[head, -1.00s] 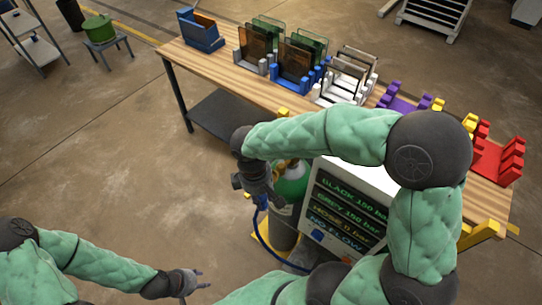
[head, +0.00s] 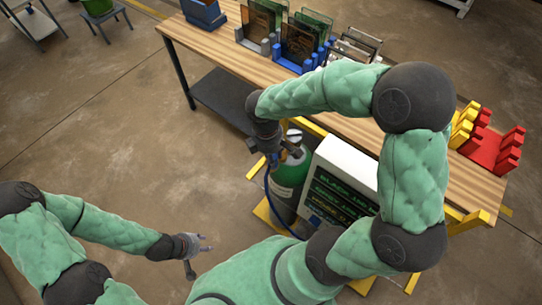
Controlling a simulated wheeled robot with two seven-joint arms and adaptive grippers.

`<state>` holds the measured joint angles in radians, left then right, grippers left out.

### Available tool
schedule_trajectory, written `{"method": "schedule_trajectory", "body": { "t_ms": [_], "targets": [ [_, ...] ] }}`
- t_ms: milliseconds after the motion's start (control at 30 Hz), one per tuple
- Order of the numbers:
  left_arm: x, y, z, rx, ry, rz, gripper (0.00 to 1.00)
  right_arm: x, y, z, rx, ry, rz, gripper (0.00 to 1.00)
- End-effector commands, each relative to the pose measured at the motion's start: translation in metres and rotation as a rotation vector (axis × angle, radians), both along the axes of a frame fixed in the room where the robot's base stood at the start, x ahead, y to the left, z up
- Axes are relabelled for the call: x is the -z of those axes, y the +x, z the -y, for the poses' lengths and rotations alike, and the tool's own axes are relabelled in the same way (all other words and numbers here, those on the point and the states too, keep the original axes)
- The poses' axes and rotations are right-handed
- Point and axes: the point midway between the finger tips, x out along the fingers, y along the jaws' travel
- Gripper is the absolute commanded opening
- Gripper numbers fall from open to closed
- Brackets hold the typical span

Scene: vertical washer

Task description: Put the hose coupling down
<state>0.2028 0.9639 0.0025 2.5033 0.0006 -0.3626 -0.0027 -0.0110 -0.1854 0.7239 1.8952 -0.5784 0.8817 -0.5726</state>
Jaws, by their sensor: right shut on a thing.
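My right gripper (head: 269,149) reaches down beside the top of a green gas cylinder (head: 290,174). It is shut on the hose coupling, which the gripper mostly hides; a blue hose (head: 267,188) hangs below it and curves down past the cylinder's left side. I cannot tell whether the coupling touches the cylinder's fittings. My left gripper (head: 207,243) is open and empty, over bare floor at the lower middle.
A white box with a dark text display (head: 345,175) stands right of the cylinder. The wooden bench (head: 225,45) behind carries racks with panels, a blue holder (head: 203,14) and red holders (head: 494,147). My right arm covers part of the bench.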

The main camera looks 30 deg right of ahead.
Motion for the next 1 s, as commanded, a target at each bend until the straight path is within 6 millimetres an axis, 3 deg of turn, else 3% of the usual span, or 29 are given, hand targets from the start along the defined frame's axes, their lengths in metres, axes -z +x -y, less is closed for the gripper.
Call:
{"method": "schedule_trajectory", "body": {
  "t_ms": [200, 533, 733, 1000],
  "targets": [
    [0.000, 0.000, 0.000, 0.000, 0.000, 0.000, 0.40, 0.036, 0.024, 0.011, 0.001, 0.000, -0.006, 0.00],
    [-0.001, 0.000, 0.000, 0.000, 0.000, 0.000, 0.40, 0.055, 0.038, 0.017, 0.000, 0.000, -0.004, 0.00],
    [-0.004, 0.000, 0.000, 0.000, 0.000, 0.000, 0.40, 0.081, 0.038, 0.017, 0.000, 0.000, -0.004, 0.00],
    [-0.004, 0.000, 0.000, 0.000, 0.000, 0.000, 0.40, 0.084, 0.039, 0.017, 0.000, 0.000, -0.001, 0.00]
  ]
}}
